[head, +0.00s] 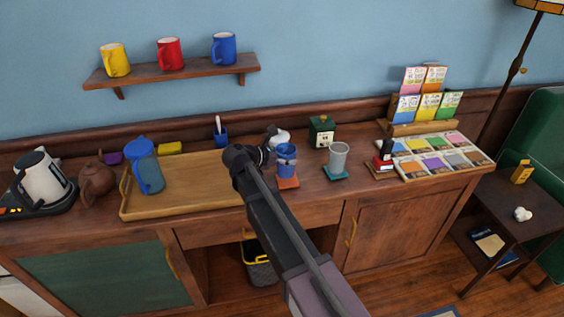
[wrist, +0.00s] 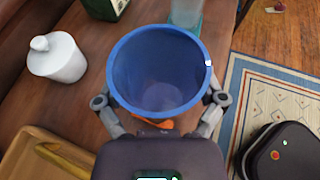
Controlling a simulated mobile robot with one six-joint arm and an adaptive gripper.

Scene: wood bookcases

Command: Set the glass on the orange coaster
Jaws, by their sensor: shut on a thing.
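A blue glass (head: 287,153) is held upright over the orange coaster (head: 288,184) on the wood counter. I cannot tell whether its base touches the coaster. In the wrist view the glass (wrist: 160,65) is seen from above, open and looking empty, and a sliver of the orange coaster (wrist: 165,124) shows below its near side. My gripper (wrist: 160,100) has one finger on each side of the glass and is shut on it. In the head view my gripper (head: 270,158) is partly hidden by my arm.
A clear grey glass (head: 338,157) stands on a teal coaster (head: 335,174) just right of the blue glass. A white lidded pot (head: 281,136) and a green tin (head: 322,131) stand behind. A wooden tray (head: 190,209) with a blue pitcher (head: 147,172) lies left.

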